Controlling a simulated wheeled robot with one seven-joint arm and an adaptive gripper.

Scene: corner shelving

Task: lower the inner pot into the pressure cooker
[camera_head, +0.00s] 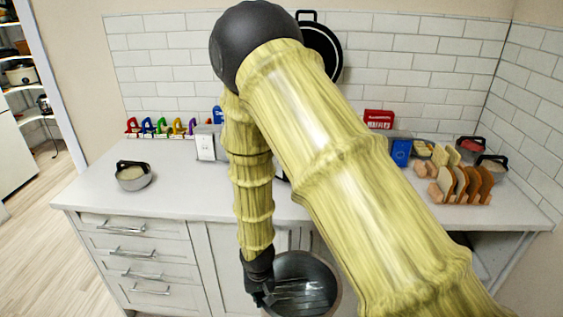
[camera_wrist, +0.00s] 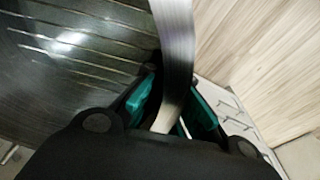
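The inner pot (camera_head: 312,283) is a wide, shiny metal bowl, held in front of the counter's front edge and below its top. My gripper (camera_head: 261,294) is at the pot's left rim. In the wrist view, the teal finger pads of my gripper (camera_wrist: 178,108) lie on both sides of the pot's bright rim (camera_wrist: 174,45), and the inner pot's ringed inside wall (camera_wrist: 75,65) fills the left. I cannot make out the pressure cooker; my arm covers the middle of the counter, where only a bit of something dark shows.
A small grey pot (camera_head: 134,177) stands on the left of the white counter (camera_head: 190,190), with clear room around it. A white toaster-like box (camera_head: 206,143) stands behind. A wooden rack with bread slices (camera_head: 461,185) is at right. Drawers (camera_head: 135,250) are below.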

